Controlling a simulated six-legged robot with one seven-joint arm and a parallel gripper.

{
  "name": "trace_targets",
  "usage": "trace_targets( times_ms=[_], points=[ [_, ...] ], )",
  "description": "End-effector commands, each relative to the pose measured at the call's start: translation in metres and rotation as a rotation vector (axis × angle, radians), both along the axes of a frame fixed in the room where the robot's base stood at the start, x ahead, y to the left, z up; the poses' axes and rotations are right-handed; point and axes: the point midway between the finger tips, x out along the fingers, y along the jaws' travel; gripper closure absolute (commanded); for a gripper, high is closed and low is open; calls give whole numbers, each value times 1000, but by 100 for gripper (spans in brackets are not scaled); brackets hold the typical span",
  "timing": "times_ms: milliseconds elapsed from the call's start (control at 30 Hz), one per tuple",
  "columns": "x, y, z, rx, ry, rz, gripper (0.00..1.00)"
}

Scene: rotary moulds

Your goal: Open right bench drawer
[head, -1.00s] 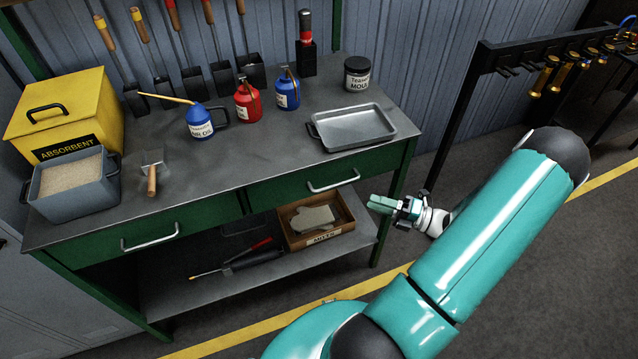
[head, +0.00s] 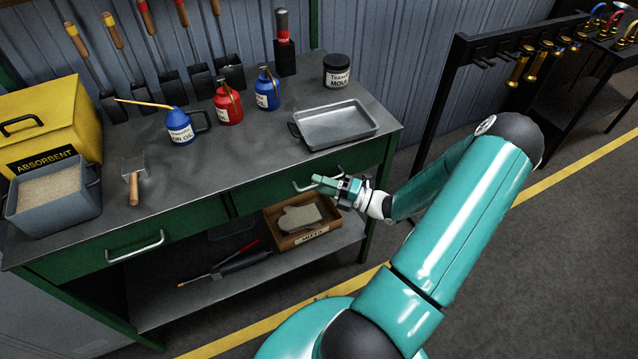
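The right bench drawer (head: 262,194) is a green front under the grey bench top, and it is shut. Its light metal handle (head: 303,186) is partly hidden behind my gripper. My gripper (head: 322,182) is in front of the handle's right part, pointing left. Its teal fingers overlap the handle in the picture; I cannot tell whether they touch it. The gap between the fingers is too small to make out. The left drawer (head: 100,251), with its own handle (head: 135,247), is also shut.
A wooden box with mitts (head: 300,220) stands on the lower shelf. Open floor lies to the right.

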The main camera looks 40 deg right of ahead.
Motion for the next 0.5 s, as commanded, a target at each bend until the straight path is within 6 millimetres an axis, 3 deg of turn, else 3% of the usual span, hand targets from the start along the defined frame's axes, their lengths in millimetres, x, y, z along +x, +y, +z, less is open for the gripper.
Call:
trace_targets(
  times_ms=[367, 500],
  points=[
    [7, 3, 1, 0, 1, -1, 70],
    [6, 3, 1, 0, 0, -1, 97]
  ],
)
